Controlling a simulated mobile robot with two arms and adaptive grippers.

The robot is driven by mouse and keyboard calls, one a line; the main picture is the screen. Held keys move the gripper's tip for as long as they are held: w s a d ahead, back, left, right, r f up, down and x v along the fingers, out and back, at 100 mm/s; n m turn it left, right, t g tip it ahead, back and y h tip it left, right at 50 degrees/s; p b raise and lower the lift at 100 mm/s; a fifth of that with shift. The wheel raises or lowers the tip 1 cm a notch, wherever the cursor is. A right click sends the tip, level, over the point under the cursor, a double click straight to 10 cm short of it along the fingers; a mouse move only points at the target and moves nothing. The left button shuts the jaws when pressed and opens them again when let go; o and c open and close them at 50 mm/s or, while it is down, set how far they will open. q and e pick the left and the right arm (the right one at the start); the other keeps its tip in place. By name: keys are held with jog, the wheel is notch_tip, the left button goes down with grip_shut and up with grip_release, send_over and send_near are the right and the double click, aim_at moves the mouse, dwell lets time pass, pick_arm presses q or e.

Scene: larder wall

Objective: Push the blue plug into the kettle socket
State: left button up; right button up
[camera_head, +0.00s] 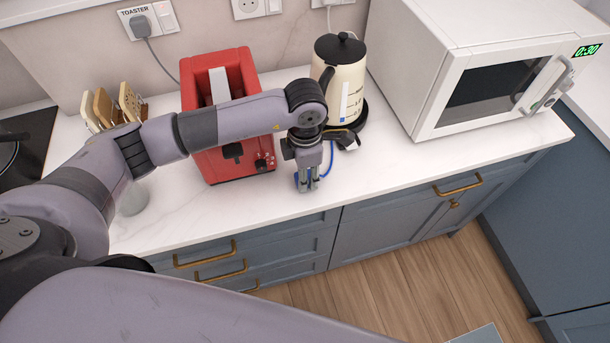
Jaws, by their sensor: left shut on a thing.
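My left gripper (308,186) points down just above or at the counter's front part, in front of the kettle. It is shut on the blue plug (297,178), which is small and mostly hidden by the fingers. A blue cord (331,160) curves up from there towards the kettle's base. Two wall sockets show at the top edge, one in the middle (248,7) and one further right (320,2). Both are cut off by the frame and no label is readable, so I cannot tell which is the kettle socket. My right gripper is out of view.
A cream kettle (339,85) stands behind the gripper. A red toaster (213,90) is left of it, its grey plug (141,26) in the socket labelled TOASTER. A white microwave (470,70) stands right. Wooden boards (105,107) stand left. The counter front right is clear.

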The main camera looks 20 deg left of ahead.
pick_arm(q)
jog(key=shift+r, duration=0.6)
notch_tip(320, 180, up, 19)
jog(key=b, duration=0.4)
jog(key=shift+f, duration=0.15)
jog(key=s+a+f+m, duration=0.2)
jog(key=s+f+m, duration=0.2)
jog(key=m, duration=0.8)
jog(key=s+a+f+m, duration=0.3)
jog(key=f+m, duration=0.3)
jog(key=m, duration=0.6)
jog(key=shift+s+a+f+m, duration=0.25)
jog(key=shift+s+a+m, duration=0.15)
jog(key=shift+s, duration=0.25)
